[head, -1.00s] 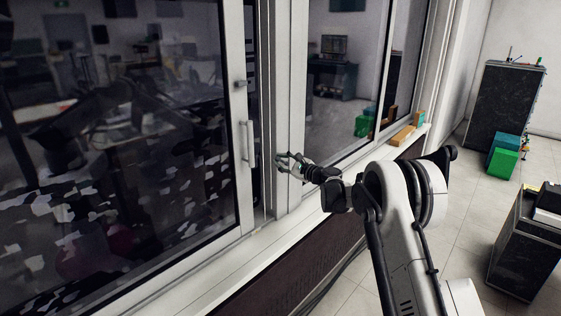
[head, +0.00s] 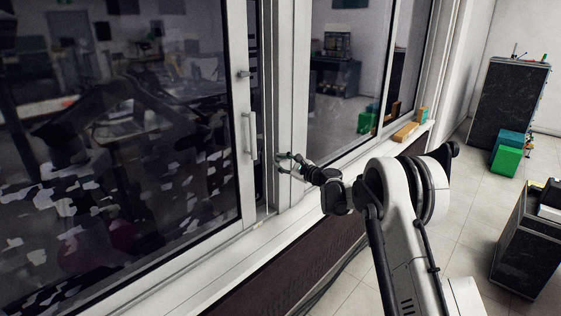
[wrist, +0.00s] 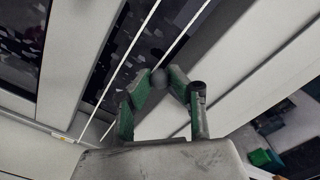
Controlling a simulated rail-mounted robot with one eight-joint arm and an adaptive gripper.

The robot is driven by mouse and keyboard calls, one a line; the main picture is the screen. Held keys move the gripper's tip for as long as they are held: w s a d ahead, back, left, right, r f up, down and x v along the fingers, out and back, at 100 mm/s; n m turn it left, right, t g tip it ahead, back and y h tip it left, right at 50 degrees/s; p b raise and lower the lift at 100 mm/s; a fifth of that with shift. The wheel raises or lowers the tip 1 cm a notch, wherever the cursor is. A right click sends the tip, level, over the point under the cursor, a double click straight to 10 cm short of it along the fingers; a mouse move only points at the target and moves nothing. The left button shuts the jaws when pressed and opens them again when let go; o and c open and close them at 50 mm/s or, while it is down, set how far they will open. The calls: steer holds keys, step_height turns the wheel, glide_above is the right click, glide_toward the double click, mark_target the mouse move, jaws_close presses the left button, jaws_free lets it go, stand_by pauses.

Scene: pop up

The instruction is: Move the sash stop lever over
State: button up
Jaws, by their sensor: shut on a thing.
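My gripper (head: 284,157) is at the window frame, just right of the sliding sash (head: 244,190) in the head view. In the wrist view my gripper (wrist: 159,80) has its two green-padded fingers closed around a small dark round knob (wrist: 158,76). The knob appears to be the end of the sash stop lever; its shaft is hidden from view. A white pull handle (head: 250,137) and a small grey catch (head: 243,75) sit on the sash's right upright, left of my gripper and apart from it.
The white sill (head: 225,265) runs below the window. An orange block (head: 404,132) lies farther along it. Green and teal boxes (head: 509,150) stand by a black cabinet (head: 508,100) at right, with another dark cabinet (head: 528,240) nearer. The floor between is clear.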

steer(key=shift+o, duration=0.2)
steer(key=shift+s+f+b, duration=0.1)
steer(key=shift+f+b, duration=0.35)
steer(key=shift+f, duration=0.45)
steer(key=o, duration=0.9)
steer(key=shift+o, duration=0.2)
steer(key=shift+d, duration=0.1)
